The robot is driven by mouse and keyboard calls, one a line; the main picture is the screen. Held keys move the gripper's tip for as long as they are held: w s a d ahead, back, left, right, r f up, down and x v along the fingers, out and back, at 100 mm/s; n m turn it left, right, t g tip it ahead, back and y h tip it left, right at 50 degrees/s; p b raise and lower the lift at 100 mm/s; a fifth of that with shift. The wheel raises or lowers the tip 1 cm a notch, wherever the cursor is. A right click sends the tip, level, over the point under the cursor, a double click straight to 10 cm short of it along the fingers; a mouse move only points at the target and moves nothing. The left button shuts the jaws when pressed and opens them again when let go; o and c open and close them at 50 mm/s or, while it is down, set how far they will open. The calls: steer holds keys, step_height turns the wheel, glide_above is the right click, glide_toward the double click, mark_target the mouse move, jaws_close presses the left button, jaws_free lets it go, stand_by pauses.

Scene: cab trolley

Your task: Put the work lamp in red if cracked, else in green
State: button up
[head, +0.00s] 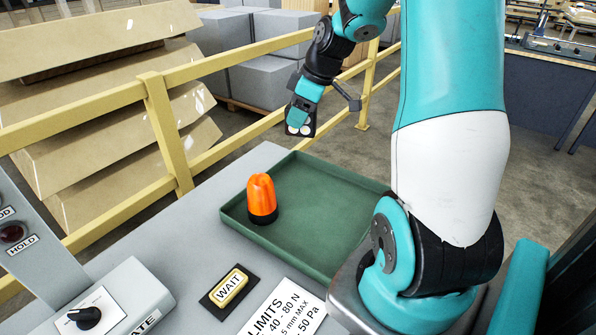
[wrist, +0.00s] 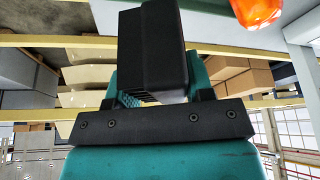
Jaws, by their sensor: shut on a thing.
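My gripper (head: 303,112) is in the upper middle of the head view, held above the far edge of the green tray. It is shut on a small dark work lamp (head: 300,129) with pale round lenses. In the wrist view the lamp shows as a black block (wrist: 150,45) between the fingers, its lens side turned away. I cannot tell whether the lens is cracked. The green tray (head: 290,262) lies on the grey bench with an orange beacon (head: 262,198) standing at its left side. No red tray is in view.
A yellow rail (head: 160,125) runs behind the bench, with tan stacked panels and grey boxes (head: 248,75) beyond. A WAIT button (head: 231,288), a limits label and a knob panel (head: 95,310) are at the front. The tray's middle is clear.

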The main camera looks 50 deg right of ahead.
step_height(320, 180, down, 14)
stand_by(0.4)
steer(key=shift+f, duration=0.15)
steer(key=o, duration=1.1)
steer(key=shift+o, duration=0.2)
